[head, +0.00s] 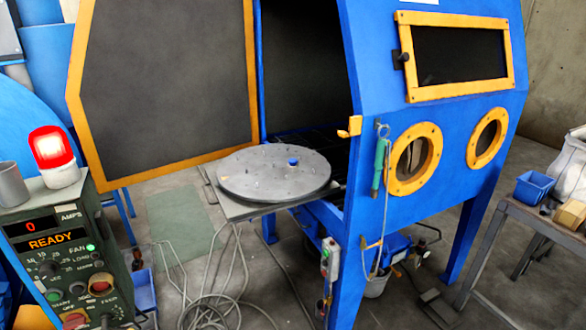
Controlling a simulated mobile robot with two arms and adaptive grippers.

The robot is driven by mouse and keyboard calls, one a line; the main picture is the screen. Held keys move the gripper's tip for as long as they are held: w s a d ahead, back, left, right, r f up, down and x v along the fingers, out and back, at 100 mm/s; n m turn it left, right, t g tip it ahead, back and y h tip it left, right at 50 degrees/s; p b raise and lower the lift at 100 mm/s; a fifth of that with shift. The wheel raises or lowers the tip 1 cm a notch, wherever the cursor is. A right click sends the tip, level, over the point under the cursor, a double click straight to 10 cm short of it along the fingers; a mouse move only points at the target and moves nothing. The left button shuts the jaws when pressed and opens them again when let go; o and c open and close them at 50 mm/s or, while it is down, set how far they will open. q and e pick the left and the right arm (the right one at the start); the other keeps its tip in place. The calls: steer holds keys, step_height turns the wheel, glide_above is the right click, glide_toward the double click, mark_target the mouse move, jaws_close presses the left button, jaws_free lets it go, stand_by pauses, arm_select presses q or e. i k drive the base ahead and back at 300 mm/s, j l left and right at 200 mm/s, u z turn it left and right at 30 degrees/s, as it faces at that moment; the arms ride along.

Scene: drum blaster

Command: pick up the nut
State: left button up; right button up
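A small blue piece (293,162), which may be the nut, sits on the round grey turntable (250,180) in the head view. It is too small to make out its shape for certain. Several short dark pegs or studs stand up around it on the disc. The turntable rests on a support at the open doorway of the blue blasting cabinet. Neither of my grippers is in view.
The cabinet door (165,85) stands open at left. A control panel (70,265) with a red lamp (53,150) is at lower left. Cables (215,305) lie on the floor below the turntable. A bench (530,218) with a blue bin (534,186) stands at right.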

mark_target(291, 168)
steer(key=i+j+z, duration=0.5)
steer(key=i+j, duration=0.25)
steer(key=j, duration=0.1)
